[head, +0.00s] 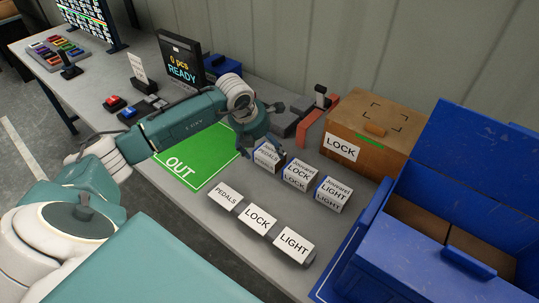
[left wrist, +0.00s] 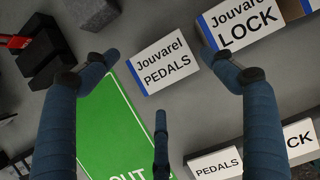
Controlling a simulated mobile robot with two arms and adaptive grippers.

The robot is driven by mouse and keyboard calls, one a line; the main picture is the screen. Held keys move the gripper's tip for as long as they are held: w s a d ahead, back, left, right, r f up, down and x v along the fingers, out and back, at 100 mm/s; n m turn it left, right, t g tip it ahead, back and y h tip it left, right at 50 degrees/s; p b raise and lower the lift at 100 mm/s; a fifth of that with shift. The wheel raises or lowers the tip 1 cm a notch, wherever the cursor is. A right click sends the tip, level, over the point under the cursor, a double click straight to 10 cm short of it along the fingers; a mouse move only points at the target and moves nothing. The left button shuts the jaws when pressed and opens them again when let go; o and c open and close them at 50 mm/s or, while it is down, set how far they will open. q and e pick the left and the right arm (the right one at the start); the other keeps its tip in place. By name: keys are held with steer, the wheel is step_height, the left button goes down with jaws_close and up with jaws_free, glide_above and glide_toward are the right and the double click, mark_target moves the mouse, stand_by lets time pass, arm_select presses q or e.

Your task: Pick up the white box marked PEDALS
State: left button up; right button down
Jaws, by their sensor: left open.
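The white box marked Jouvarel PEDALS (head: 267,158) stands on the grey table, at the left end of a row of white boxes. In the left wrist view the PEDALS box (left wrist: 165,66) shows its top label between my spread fingers. My left gripper (head: 262,145) is open and empty just above and beside the box, partly covering it in the head view. In the left wrist view the left gripper (left wrist: 160,62) has two fingers on either side of the box and a third below it. I cannot tell whether any finger touches it. My right gripper is not in view.
White LOCK (head: 300,175) and LIGHT (head: 333,194) boxes stand close to its right. Tags reading PEDALS (head: 225,196), LOCK (head: 258,219) and LIGHT (head: 293,244) line the front. A green OUT mat (head: 200,165), a brown LOCK carton (head: 375,140) and a blue crate (head: 415,265) surround them.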

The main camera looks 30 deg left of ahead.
mark_target(269, 152)
arm_select(q)
steer(key=p+x, duration=0.1)
steer(key=x, duration=0.3)
steer(key=shift+d+f+p, duration=0.1)
steer(key=shift+d+p, duration=0.05)
steer(key=shift+p, duration=0.2)
steer(key=shift+c, duration=0.8)
steer(key=c, duration=1.3)
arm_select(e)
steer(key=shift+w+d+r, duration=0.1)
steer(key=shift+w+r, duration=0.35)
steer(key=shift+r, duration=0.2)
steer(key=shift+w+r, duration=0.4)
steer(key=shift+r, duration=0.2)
arm_select(q)
steer(key=shift+o, duration=0.2)
